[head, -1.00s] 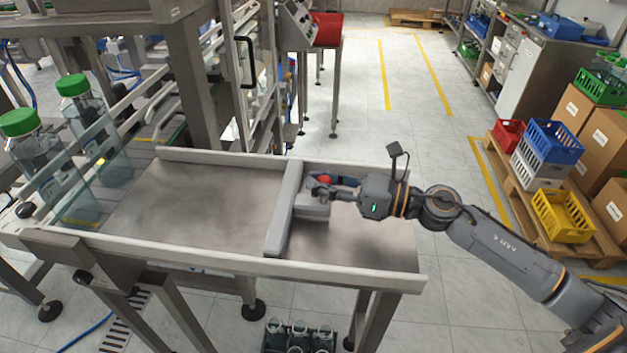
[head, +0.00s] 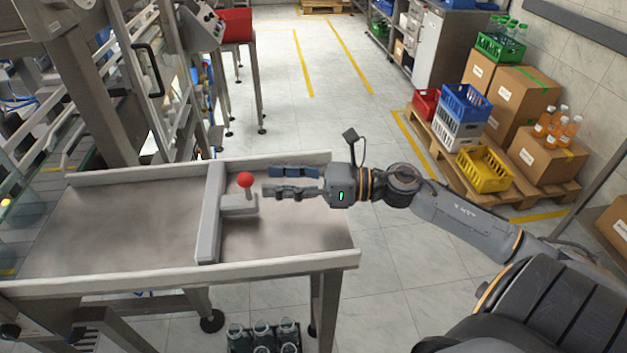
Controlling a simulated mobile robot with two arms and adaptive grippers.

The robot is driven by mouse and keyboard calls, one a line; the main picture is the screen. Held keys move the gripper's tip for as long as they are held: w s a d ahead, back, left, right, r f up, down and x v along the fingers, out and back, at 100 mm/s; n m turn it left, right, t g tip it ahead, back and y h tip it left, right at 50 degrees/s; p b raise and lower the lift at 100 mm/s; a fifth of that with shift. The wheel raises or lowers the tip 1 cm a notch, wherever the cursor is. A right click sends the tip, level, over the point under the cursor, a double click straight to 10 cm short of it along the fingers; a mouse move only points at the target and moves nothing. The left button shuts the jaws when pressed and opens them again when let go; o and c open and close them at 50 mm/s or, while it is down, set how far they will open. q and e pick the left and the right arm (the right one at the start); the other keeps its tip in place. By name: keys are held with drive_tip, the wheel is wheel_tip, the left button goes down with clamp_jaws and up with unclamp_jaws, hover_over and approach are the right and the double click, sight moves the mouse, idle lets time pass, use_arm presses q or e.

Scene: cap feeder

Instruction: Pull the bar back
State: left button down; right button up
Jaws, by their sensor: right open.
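The bar (head: 208,215) is a grey crosspiece lying across the metal feeder table (head: 100,222). A short block on its right side carries a handle with a red ball knob (head: 245,180). My right gripper (head: 267,182) is open and empty, just right of the knob, with its fingers pointing left and a small gap between them and the knob. The table surface on both sides of the bar is bare. My left gripper is out of view.
Low rails (head: 250,273) run along the table's front and back edges. A crate of bottles (head: 262,338) stands on the floor below. Boxes and coloured crates (head: 484,170) sit on a pallet at the right. The floor between is clear.

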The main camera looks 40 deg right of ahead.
drive_tip(key=v, duration=0.6)
drive_tip(key=shift+s+d, duration=0.2)
idle(0.4)
